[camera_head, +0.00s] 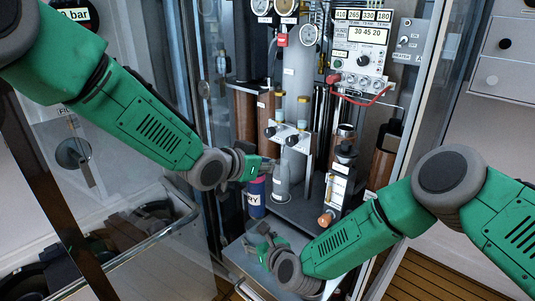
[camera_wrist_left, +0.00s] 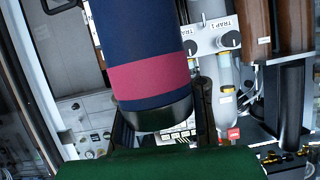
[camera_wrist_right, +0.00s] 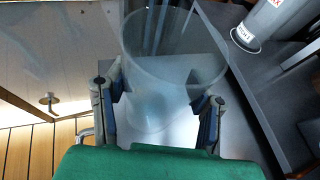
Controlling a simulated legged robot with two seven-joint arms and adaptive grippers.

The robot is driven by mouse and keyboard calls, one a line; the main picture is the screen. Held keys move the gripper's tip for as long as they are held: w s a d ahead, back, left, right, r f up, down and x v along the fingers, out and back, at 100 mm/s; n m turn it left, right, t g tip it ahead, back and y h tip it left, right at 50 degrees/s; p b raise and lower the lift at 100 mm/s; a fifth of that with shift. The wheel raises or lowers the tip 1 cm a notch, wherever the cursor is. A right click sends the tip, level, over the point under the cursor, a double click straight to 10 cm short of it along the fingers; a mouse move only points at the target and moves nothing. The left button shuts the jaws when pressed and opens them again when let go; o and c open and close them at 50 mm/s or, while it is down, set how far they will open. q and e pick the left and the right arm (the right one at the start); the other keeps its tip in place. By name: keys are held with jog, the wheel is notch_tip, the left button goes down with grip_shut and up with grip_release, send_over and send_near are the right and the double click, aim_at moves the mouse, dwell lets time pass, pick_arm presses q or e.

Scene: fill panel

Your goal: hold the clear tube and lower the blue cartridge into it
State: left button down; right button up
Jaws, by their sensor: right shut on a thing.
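The blue cartridge (camera_head: 255,200) has a pink band and a black end and hangs roughly upright below my left gripper (camera_head: 253,168). In the left wrist view the cartridge (camera_wrist_left: 140,35) fills the upper middle, its black end between the fingers of my left gripper (camera_wrist_left: 158,118), which is shut on it. The clear tube (camera_wrist_right: 160,45) stands open-topped between the fingers of my right gripper (camera_wrist_right: 160,104), which is shut on it. In the head view my right gripper (camera_head: 268,250) is below the cartridge; the clear tube is hard to make out there.
A grey shelf (camera_head: 237,258) lies around my right gripper. A glass panel (camera_head: 150,240) is at left.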

pick_arm(q)
notch_tip(320, 180, down, 9)
dwell(1.3)
jog(key=shift+f, duration=0.15)
dwell(0.4)
jog(key=shift+f, duration=2.85)
jog(key=c, duration=1.6)
grip_release()
notch_tip(320, 180, up, 10)
jog(key=shift+f, duration=0.1)
